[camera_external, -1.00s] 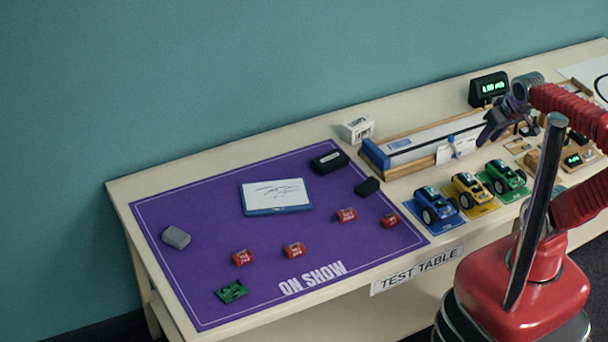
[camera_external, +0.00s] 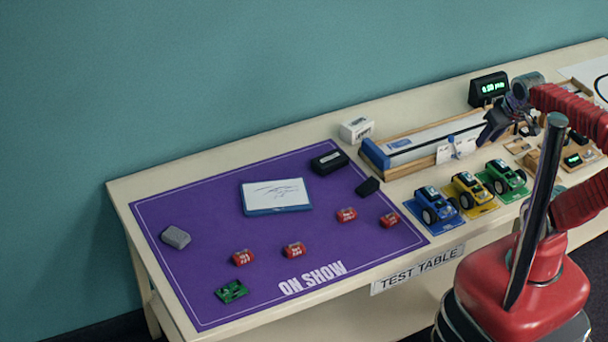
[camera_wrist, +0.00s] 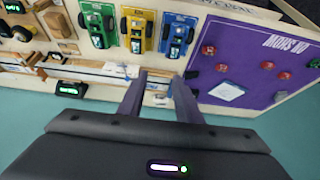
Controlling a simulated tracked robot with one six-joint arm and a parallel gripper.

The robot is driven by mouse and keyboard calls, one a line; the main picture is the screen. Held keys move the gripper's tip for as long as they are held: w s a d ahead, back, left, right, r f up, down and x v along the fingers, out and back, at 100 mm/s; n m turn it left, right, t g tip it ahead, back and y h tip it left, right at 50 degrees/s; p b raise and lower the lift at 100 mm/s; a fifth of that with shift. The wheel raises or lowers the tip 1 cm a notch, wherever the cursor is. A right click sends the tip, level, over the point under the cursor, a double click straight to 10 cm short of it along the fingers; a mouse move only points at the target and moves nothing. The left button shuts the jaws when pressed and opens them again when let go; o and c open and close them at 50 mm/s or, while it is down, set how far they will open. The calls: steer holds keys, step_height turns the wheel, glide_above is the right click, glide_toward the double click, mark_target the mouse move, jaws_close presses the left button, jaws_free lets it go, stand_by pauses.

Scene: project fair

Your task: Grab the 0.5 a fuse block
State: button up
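Several small red blocks with white markings lie on the purple "ON SHOW" mat (camera_external: 215,215): one at left (camera_external: 243,258), one beside it (camera_external: 294,250), one further right (camera_external: 347,215) and one near the mat's right edge (camera_external: 390,220). Their markings are too small to read, so I cannot tell which is the 0.5 A fuse block. In the wrist view they are at upper right, one of them near the mat's edge (camera_wrist: 209,49). My gripper (camera_external: 508,131) is above the wooden track, right of the mat and away from the blocks. In the wrist view its fingers (camera_wrist: 160,88) are apart with nothing held.
Blue (camera_external: 433,205), yellow (camera_external: 472,188) and green (camera_external: 505,176) toy cars stand between mat and arm. A wooden-framed track (camera_external: 435,145) and lit black display (camera_external: 489,89) are behind. The mat also holds a white tablet (camera_external: 276,194), black boxes, a grey lump and a green board.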

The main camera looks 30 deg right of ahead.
steer(key=shift+o, duration=0.2)
steer(key=o, duration=0.3)
stand_by(0.3)
